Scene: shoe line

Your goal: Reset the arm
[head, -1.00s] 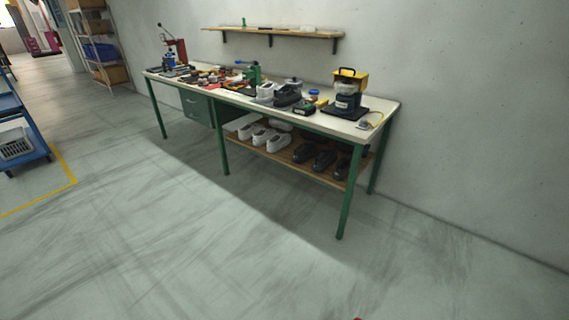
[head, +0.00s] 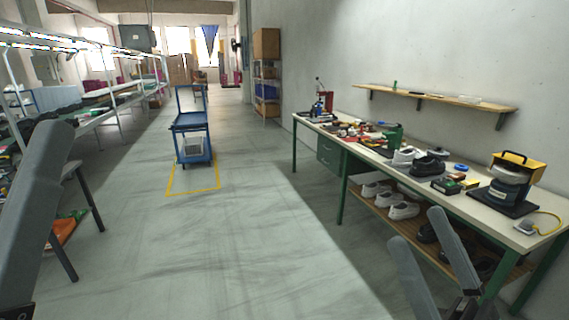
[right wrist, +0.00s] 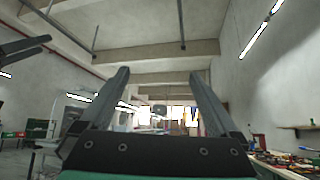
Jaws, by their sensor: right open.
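My right gripper (head: 418,224) is at the lower right of the head view, in front of the workbench. Its two grey fingers stand up and apart, with nothing between them. In the right wrist view the right gripper (right wrist: 159,74) also shows open and empty, its fingers pointing into the room below the ceiling beams. A single large grey finger of my left gripper (head: 38,205) shows at the left edge of the head view. The rest of the left gripper is out of frame, so its opening cannot be seen.
A workbench (head: 468,208) along the right wall holds tools, shoes and a yellow-topped machine (head: 512,180). More shoes sit on its lower shelf. A blue trolley (head: 190,124) stands by yellow floor lines. A lit production line (head: 110,117) runs at left. The middle floor is clear.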

